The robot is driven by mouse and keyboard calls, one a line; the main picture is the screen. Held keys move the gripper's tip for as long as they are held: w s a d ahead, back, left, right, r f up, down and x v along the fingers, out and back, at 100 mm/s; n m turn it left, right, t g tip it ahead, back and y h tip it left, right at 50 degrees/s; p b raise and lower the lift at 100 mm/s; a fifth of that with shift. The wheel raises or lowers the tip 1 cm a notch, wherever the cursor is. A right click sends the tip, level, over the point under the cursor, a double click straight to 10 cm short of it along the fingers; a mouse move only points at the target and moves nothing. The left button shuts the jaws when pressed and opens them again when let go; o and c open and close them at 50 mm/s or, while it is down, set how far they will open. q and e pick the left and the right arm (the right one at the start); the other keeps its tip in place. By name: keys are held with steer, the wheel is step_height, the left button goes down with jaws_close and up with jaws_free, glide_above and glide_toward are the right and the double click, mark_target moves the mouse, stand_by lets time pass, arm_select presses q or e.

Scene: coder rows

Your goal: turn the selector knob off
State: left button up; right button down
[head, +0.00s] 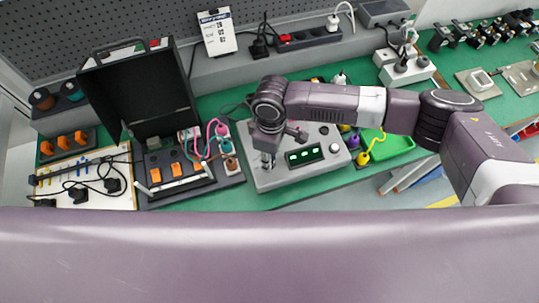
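A grey instrument box (290,185) stands on the green bench, with a lit green display (306,155) on its top panel. A round white-capped knob (335,148) and a small dark control (324,130) show to the right of and above the display. My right gripper (268,163) points down over the left part of the panel, its fingers seen from above and small. Whether it touches a control there, and whether it is open or shut, I cannot tell. The selector knob is not clearly seen; the gripper and wrist cover part of the panel. My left gripper is out of view.
An open black case (140,90) with coloured leads stands left of the box. A green tray (390,148) lies to the right under my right arm. A power strip (305,40) and white socket box (407,70) sit behind.

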steer(key=n+p, duration=0.1)
steer(key=n, duration=0.3)
steer(key=shift+n, duration=0.3)
steer(key=n, duration=0.4)
steer(key=shift+w+a+n, duration=0.1)
steer(key=shift+n, duration=0.2)
steer(key=n, duration=0.4)
steer(key=shift+n+h, duration=0.3)
steer(key=n, duration=0.4)
steer(key=shift+a+n, duration=0.1)
steer(key=shift+n, duration=0.3)
steer(key=c, duration=1.6)
jaws_free()
steer(key=shift+r, duration=0.1)
